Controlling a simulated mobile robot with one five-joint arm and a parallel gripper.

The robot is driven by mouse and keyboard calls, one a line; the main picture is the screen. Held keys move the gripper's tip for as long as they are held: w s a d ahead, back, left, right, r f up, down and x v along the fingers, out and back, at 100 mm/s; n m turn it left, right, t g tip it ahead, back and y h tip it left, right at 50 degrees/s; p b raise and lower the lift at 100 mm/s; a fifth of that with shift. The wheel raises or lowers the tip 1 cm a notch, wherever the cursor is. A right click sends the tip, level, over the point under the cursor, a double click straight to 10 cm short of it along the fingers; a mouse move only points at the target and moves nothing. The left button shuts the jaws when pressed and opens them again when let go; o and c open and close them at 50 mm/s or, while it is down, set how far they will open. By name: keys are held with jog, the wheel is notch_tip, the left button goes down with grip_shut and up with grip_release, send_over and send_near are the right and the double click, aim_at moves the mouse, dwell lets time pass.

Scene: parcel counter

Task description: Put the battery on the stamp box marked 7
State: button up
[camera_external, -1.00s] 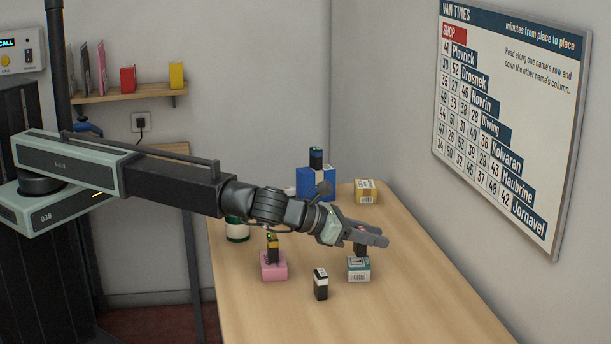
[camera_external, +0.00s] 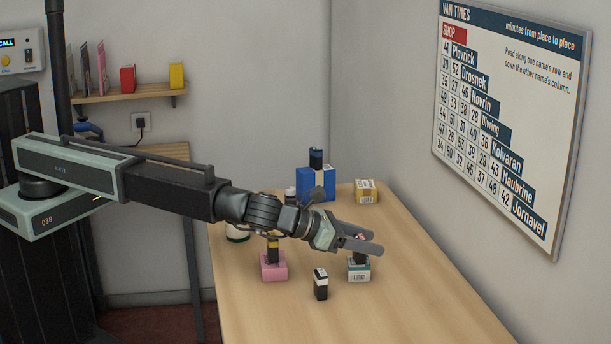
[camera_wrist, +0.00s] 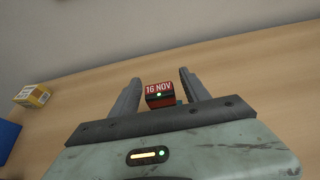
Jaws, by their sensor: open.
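My gripper (camera_external: 374,243) is open above the right part of the counter. In the wrist view its fingers (camera_wrist: 159,76) stand on either side of a dark block with a red top (camera_wrist: 159,98), marked "16 NOV" and showing a green light. This block (camera_external: 360,258) stands on a small teal and white box (camera_external: 359,275). A black and yellow block (camera_external: 273,253) stands on a pink box (camera_external: 273,271). A black block with a white label (camera_external: 320,285) stands on the counter. I cannot tell which block is the battery; no 7 is readable.
A blue box (camera_external: 309,184) with a dark block (camera_external: 316,159) on it stands at the back. A yellow box (camera_external: 366,192) is to its right. A green and white round container (camera_external: 237,234) is partly behind my arm. The counter's front right (camera_external: 430,310) is clear.

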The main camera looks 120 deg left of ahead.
jog(key=p+v, duration=0.3)
jog(key=v, duration=0.7)
jog(key=shift+s+d+r, duration=0.15)
jog(key=shift+s+d, duration=0.05)
